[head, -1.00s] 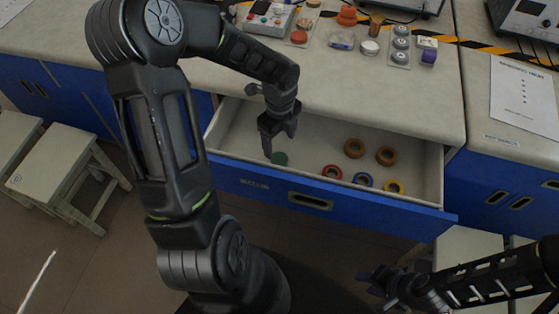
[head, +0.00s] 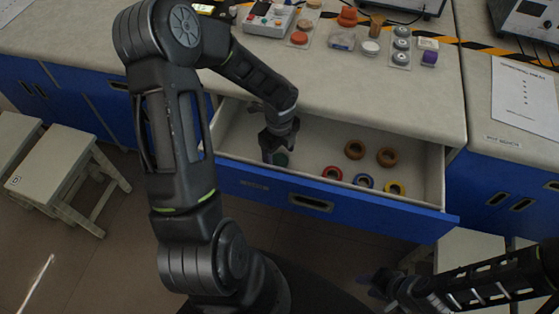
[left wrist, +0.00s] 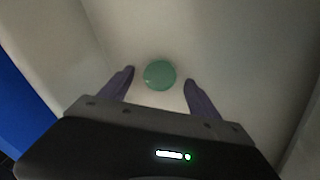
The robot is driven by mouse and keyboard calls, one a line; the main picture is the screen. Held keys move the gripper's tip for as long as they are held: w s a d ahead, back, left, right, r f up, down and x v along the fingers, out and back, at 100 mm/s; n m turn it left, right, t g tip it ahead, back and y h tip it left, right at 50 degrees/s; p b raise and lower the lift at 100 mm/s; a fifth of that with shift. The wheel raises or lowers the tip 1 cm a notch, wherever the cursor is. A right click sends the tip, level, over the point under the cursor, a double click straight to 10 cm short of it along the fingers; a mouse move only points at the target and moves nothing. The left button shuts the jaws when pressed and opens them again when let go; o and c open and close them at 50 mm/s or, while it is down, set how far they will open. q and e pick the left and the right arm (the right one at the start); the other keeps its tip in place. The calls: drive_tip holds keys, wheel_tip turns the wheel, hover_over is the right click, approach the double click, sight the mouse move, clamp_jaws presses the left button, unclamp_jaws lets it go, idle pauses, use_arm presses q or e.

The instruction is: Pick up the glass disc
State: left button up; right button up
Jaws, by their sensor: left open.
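The glass disc (left wrist: 159,74) is round and green and lies on the drawer floor in the left wrist view. In the head view the disc (head: 281,160) is partly hidden by my left gripper (head: 274,157). In the left wrist view my left gripper (left wrist: 158,84) is open, with one finger on each side of the disc and a gap to each. Whether the fingertips are level with the disc cannot be told. My right gripper (head: 375,287) is low at the right, away from the drawer, and its jaws are too dark to read.
The open drawer (head: 425,165) has a blue front (head: 330,200). Drawer walls stand near the left gripper. The worktop (head: 350,90) overhangs behind.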

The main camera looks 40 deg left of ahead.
sight(280, 160)
use_arm(q)
drive_tip(key=shift+f, duration=0.8)
drive_tip(key=c, duration=1.5)
drive_tip(key=shift+r, duration=0.15)
wheel_tip(280, 160, up, 10)
drive_tip(key=p, duration=0.1)
